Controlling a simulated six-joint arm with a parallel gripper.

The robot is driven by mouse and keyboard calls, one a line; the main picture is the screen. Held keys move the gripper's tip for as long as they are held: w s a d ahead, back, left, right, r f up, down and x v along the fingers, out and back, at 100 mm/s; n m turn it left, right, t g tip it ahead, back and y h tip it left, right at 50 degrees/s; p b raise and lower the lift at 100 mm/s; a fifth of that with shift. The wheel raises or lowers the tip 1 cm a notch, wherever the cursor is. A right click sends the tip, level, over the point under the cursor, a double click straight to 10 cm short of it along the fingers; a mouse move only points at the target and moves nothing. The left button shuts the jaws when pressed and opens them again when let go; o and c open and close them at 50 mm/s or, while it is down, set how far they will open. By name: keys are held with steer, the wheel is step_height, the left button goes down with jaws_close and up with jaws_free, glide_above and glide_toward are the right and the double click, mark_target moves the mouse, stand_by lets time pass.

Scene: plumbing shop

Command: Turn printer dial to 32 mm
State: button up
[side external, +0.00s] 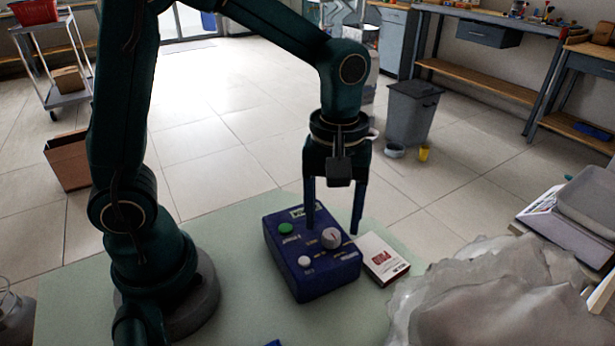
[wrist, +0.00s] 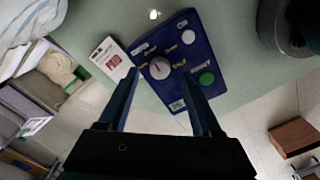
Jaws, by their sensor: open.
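The printer is a dark blue box (side external: 319,283) on the pale green table. Its dial (side external: 331,238) is a light grey round knob with a red pointer mark; it also shows in the wrist view (wrist: 159,68). Small labels sit around the dial, too small to read. A green button (side external: 286,228) and a white button (side external: 304,261) are on the same face. My gripper (side external: 334,220) points down, open, its two fingers apart over the box near the dial. In the wrist view the dial lies between and beyond the fingertips (wrist: 165,84). Contact with the dial cannot be seen.
A small white and red box (side external: 383,259) lies beside the printer on the table (side external: 235,318). Crumpled translucent plastic (side external: 490,295) covers the table's right side. A cardboard box (side external: 67,160) and a grey bin (side external: 412,112) stand on the floor, away from the table.

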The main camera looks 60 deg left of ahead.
mark_target(331, 238)
steer(key=shift+f, duration=1.15)
jaws_close()
steer(key=shift+m, duration=0.3)
steer(key=m, duration=1.1)
steer(key=shift+m, duration=0.3)
